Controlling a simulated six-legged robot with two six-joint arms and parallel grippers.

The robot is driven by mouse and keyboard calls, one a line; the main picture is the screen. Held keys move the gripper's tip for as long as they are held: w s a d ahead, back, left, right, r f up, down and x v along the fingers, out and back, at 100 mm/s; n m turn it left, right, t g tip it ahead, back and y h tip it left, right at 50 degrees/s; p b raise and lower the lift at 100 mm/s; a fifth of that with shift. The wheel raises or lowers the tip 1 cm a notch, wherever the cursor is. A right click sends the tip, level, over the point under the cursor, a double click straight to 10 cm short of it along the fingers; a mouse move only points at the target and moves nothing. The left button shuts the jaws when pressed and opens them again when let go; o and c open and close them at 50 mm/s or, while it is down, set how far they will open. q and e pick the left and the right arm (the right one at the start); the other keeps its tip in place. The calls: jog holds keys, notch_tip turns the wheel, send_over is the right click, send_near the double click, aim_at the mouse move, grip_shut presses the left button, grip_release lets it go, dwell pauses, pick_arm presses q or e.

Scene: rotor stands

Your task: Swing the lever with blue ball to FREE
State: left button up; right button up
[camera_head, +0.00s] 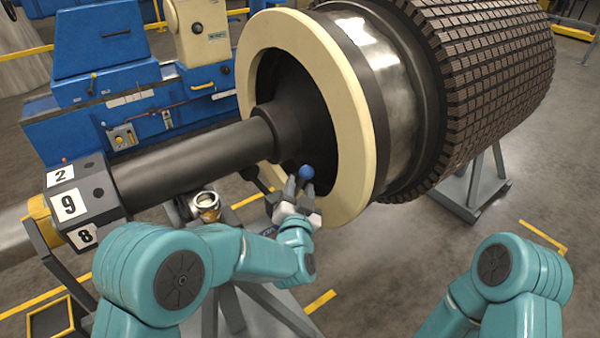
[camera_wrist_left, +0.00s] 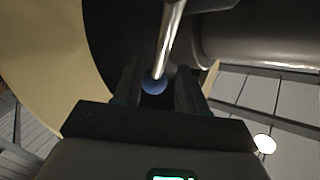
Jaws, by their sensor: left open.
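The blue ball (camera_head: 306,172) on the lever shows just below the rotor shaft, in front of the cream ring. In the left wrist view the blue ball (camera_wrist_left: 154,84) sits between the two fingers, at the end of a shiny metal lever rod (camera_wrist_left: 170,40). My left gripper (camera_head: 298,186) is open, with its fingers on either side of the ball. I cannot tell whether a finger touches it. No FREE marking is readable in either view. My right gripper is out of view; only part of its arm shows at the lower right.
The rotor shaft (camera_head: 190,158) runs left from the cream ring (camera_head: 352,130), close above my left gripper. A block with numbers 2, 9 and 8 (camera_head: 82,205) is on the shaft. The large rotor (camera_head: 490,85) stands behind. A blue machine (camera_head: 105,50) is at the back left.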

aim_at(301, 185)
pick_arm(q)
jog(key=w, duration=0.4)
jog(key=shift+d+f, duration=0.1)
jog(key=shift+d, duration=0.15)
jog(key=shift+w+p, duration=0.2)
jog(key=shift+p, duration=0.1)
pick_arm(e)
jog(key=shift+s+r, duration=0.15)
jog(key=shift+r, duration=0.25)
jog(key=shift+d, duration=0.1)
